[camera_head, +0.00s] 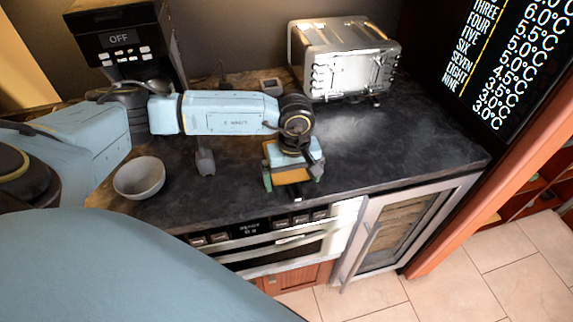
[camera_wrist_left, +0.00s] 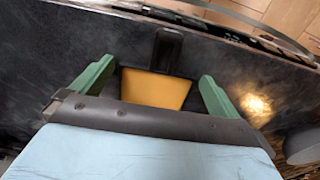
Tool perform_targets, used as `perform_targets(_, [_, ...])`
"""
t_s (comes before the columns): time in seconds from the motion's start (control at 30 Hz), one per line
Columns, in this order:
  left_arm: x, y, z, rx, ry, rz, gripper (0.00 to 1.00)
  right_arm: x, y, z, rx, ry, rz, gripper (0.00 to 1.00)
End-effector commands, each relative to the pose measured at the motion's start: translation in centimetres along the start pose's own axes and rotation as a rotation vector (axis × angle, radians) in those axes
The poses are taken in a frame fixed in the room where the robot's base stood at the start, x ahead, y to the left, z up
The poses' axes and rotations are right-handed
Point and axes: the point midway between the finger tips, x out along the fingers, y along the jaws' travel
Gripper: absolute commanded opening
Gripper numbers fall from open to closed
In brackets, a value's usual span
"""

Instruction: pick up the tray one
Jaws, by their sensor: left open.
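A small dark-edged tray (camera_head: 292,192) with an orange-yellow inner face lies on the dark counter near its front edge. Its short dark handle points to the front. The tray also shows in the left wrist view (camera_wrist_left: 157,90). My left gripper (camera_head: 292,178) is over the tray, pointing down, with its green fingers apart on either side. In the left wrist view the open fingers (camera_wrist_left: 157,72) flank the tray. Whether they touch it I cannot tell. The gripper body hides part of the tray. My right gripper is not in view.
A grey bowl (camera_head: 139,178) stands at the counter's left. A coffee machine (camera_head: 120,50) is behind it. A metal toaster (camera_head: 345,68) stands at the back. A small grey object (camera_head: 205,162) is left of the gripper. The counter right of the gripper is clear.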

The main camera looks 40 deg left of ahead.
Motion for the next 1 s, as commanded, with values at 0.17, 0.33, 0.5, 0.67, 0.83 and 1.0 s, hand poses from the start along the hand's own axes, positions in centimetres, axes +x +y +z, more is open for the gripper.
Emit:
perform_targets(0.17, [0.0,0.0,0.0,0.0,0.0,0.0,0.92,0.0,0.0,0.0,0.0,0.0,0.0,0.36])
perform_targets(0.33, [0.0,0.0,0.0,0.0,0.0,0.0,0.7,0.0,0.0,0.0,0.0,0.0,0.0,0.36])
perform_targets(0.5, [-0.1,0.0,0.0,0.0,0.001,0.0,0.48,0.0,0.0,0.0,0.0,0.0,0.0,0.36])
perform_targets(0.67, [-0.1,0.0,0.0,0.0,0.001,0.0,0.44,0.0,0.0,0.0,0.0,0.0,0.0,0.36])
perform_targets(0.83, [-1.2,0.1,-0.1,0.0,0.002,0.003,0.44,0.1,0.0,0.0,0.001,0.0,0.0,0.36])
perform_targets(1.0, [-4.4,0.1,-0.1,0.0,0.004,0.005,0.44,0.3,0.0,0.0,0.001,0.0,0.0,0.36])
